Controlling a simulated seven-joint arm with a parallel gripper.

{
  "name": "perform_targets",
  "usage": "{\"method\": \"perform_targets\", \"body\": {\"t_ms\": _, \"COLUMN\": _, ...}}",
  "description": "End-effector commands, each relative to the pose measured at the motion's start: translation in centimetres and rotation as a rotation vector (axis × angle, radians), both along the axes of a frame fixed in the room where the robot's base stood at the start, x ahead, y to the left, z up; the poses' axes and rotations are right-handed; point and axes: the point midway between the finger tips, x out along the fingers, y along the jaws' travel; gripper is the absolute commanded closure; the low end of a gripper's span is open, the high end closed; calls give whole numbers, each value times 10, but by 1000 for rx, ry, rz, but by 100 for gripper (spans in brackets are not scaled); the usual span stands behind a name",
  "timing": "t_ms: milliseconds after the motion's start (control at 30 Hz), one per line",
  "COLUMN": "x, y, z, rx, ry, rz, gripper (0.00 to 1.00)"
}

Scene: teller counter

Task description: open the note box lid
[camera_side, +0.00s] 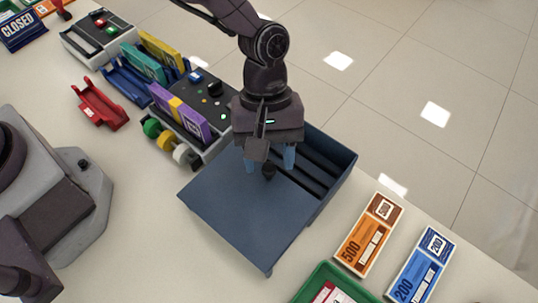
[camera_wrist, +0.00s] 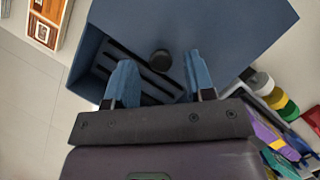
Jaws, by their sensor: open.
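The dark blue note box (camera_side: 335,182) stands on the counter. Its flat blue lid (camera_side: 240,212) is shifted toward the lower left of the side view and overhangs there, leaving dark slots uncovered at the upper right. The lid also shows in the wrist view (camera_wrist: 235,30). A round dark knob (camera_side: 269,171) sits near the lid's edge beside the opening; it shows in the wrist view too (camera_wrist: 160,60). My gripper (camera_side: 269,162) is open, its blue fingers (camera_wrist: 159,68) one on either side of the knob, with gaps visible. I cannot tell the fingertips' exact height over the lid.
An orange 500 bundle (camera_side: 368,235), a blue 200 bundle (camera_side: 418,270) and a green tray (camera_side: 325,280) lie at lower right. Counter left of the lid is clear.

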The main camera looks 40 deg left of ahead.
Motion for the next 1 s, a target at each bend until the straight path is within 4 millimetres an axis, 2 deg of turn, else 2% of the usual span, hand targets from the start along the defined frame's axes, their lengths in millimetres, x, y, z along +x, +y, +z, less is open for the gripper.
{"method": "perform_targets", "body": {"t_ms": 300, "x": 19, "y": 18, "z": 64, "rx": -3, "ry": -6, "rz": 3, "gripper": 51}}
{"method": "perform_targets", "body": {"t_ms": 500, "x": 29, "y": 28, "z": 96, "rx": -1, "ry": -4, "rz": 2, "gripper": 51}}
{"method": "perform_targets", "body": {"t_ms": 700, "x": 32, "y": 32, "z": 110, "rx": 0, "ry": -2, "rz": 2, "gripper": 51}}
{"method": "perform_targets", "body": {"t_ms": 1000, "x": 32, "y": 33, "z": 111, "rx": -1, "ry": -1, "rz": 0, "gripper": 51}}
